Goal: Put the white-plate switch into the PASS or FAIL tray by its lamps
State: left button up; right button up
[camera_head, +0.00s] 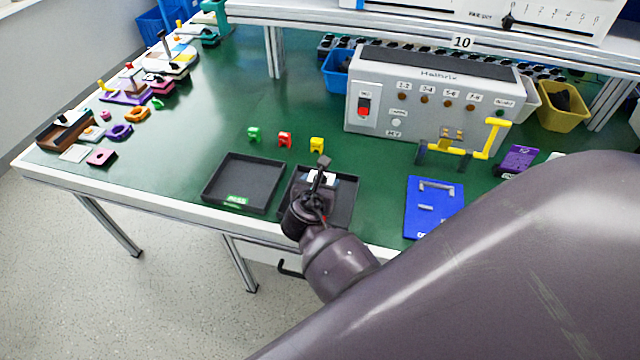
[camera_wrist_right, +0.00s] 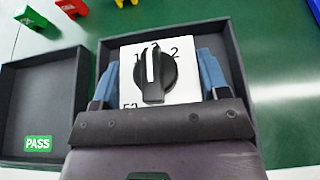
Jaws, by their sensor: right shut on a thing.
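The white-plate switch (camera_wrist_right: 157,74) has a black knob with a white pointer line and printed numbers. My right gripper (camera_wrist_right: 158,84) is shut on it, with blue-grey fingers at its left and right sides. In the head view my right gripper (camera_head: 316,186) is over the right black tray (camera_head: 350,211), and the switch (camera_head: 327,177) shows partly. I cannot tell whether the switch touches the tray floor. The left tray (camera_head: 243,184) is empty and has a green PASS label. The right tray's label is hidden. My left gripper is not in view.
The grey tester (camera_head: 432,95) stands behind the trays, with dark brown lamps, a red switch and a yellow clamp handle (camera_head: 494,139). Green, red and yellow small pieces (camera_head: 285,139) stand behind the trays. A blue plate (camera_head: 435,206) lies at right.

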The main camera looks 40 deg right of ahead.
jog(key=o, duration=1)
jog(key=shift+s+a+r+p, duration=0.2)
jog(key=shift+a+r+p, duration=0.05)
jog(key=shift+r+p, duration=0.1)
jog(key=s+a+m+y+p, duration=0.1)
jog(key=s+a+m+p, duration=0.1)
jog(key=s, duration=0.1)
jog(key=s+a+r+m+y+p, duration=0.1)
jog(key=s+m+p, duration=0.1)
jog(key=s, duration=0.1)
jog(key=s+a+r+m+y+p, duration=0.1)
jog(key=s+a+m+p, duration=0.1)
jog(key=s+p, duration=0.1)
jog(key=shift+s+a+m+t, duration=0.3)
jog(key=shift+s+a, duration=0.05)
jog(key=shift+s, duration=0.15)
jog(key=s+m+y, duration=0.2)
jog(key=s+m, duration=0.1)
jog(key=m, duration=0.3)
jog(key=s+d+m+t+y, duration=0.1)
jog(key=s+m+y, duration=0.1)
jog(key=s+m, duration=0.2)
jog(key=s+d+m+t+y, duration=0.1)
jog(key=s+m+y, duration=0.2)
jog(key=m, duration=0.5)
jog(key=shift+s+f+m, duration=0.15)
jog(key=shift+f+m, duration=0.25)
